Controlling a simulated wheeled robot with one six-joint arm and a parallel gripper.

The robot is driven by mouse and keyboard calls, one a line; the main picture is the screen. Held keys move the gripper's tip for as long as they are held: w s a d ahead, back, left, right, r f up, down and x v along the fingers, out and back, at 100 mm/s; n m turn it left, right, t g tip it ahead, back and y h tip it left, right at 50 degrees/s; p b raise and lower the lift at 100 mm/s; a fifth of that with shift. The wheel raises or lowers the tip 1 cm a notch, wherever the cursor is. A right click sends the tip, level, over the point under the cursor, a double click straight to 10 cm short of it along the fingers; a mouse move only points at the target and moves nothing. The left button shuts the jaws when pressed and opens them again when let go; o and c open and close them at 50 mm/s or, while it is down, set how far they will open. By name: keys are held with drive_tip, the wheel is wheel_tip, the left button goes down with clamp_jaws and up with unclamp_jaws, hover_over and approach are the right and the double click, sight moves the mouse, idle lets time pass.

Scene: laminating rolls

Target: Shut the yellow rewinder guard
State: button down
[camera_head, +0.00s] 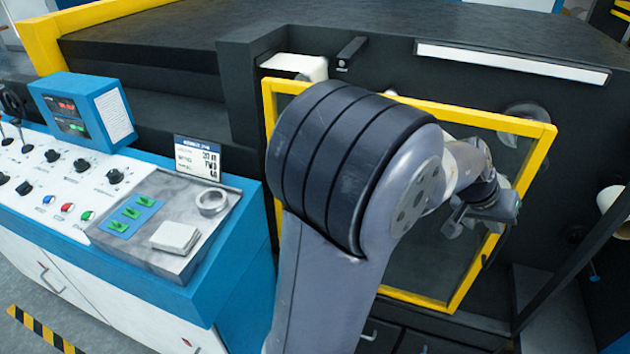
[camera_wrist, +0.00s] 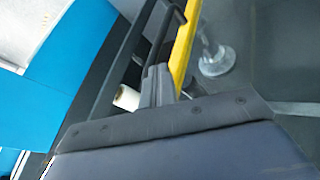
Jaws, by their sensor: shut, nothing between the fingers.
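The yellow guard (camera_head: 500,118) is a rectangular yellow frame with a dark see-through panel on the front of the black machine. Its right side stands out from the machine, so it looks partly open; my arm hides part of its left and middle. My gripper (camera_head: 478,212) is shut and empty, in front of the panel near the guard's right bar. In the wrist view, my gripper's grey fingers (camera_wrist: 160,84) are close to a yellow bar (camera_wrist: 186,42) of the guard and a dark bar beside it. I cannot tell whether they touch.
A blue-sided control desk (camera_head: 225,255) with knobs, a small screen box (camera_head: 85,112) and a roll of tape (camera_head: 212,202) stands at the left. A white roll (camera_head: 612,198) shows at the right edge. Striped floor tape (camera_head: 40,330) lies at the lower left.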

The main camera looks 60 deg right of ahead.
drive_tip(key=s+d+p, duration=0.2)
drive_tip(key=s+p, duration=0.2)
drive_tip(key=s, duration=1.3)
drive_tip(key=shift+s+d, duration=0.15)
drive_tip(key=shift+d, duration=0.05)
drive_tip(key=shift+r, duration=0.1)
